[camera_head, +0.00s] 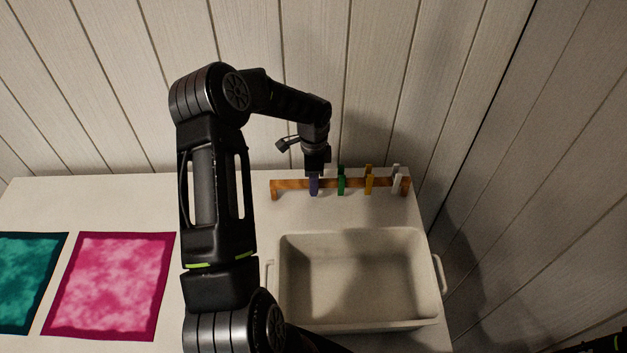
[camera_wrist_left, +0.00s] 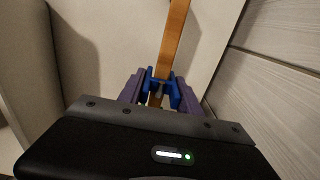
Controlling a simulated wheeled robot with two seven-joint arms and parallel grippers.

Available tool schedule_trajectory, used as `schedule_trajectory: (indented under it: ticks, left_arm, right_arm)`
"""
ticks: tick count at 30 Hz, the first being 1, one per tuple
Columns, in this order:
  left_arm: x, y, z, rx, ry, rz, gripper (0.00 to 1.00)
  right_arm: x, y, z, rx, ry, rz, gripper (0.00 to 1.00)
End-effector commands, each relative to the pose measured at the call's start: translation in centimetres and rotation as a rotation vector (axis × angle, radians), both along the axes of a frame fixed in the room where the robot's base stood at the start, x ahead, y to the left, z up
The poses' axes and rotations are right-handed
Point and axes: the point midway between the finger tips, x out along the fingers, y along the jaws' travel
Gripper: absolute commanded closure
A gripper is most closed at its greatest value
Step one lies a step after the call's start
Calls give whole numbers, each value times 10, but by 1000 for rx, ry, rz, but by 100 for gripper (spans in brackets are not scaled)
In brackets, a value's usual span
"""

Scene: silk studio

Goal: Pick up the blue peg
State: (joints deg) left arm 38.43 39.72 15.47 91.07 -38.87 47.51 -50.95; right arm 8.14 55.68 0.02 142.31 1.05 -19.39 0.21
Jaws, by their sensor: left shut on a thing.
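The blue peg (camera_head: 314,187) is at the left part of a wooden rail (camera_head: 328,184) near the back of the table. It looks dark violet-blue in the head view. In the left wrist view the blue peg (camera_wrist_left: 162,84) sits around the rail, between two purple-grey fingers. My left gripper (camera_head: 315,173) points down over the peg from above and is shut on it. The peg is still at the rail, and its upper part is hidden by the gripper.
A green peg (camera_head: 341,180), a yellow peg (camera_head: 369,179) and a white peg (camera_head: 397,179) are on the rail to the right. A beige basin (camera_head: 428,275) stands in front. A pink cloth (camera_head: 108,285) and a teal cloth (camera_head: 25,280) lie left. A plank wall stands close behind.

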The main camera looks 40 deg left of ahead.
Motion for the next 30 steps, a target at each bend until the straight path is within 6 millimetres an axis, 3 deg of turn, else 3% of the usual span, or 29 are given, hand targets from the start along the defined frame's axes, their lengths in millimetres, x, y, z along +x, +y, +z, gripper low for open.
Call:
schedule_trajectory:
  ticks: [12,22,30]
  left_arm:
    - [0,0,0,0,0,0,97]
    - [0,0,6,1,-1,0,98]
    - [1,1,47,3,-5,-1,98]
  right_arm:
    - [0,0,0,0,0,0,64]
    - [0,0,2,0,0,0,64]
    - [0,-1,6,-2,3,0,64]
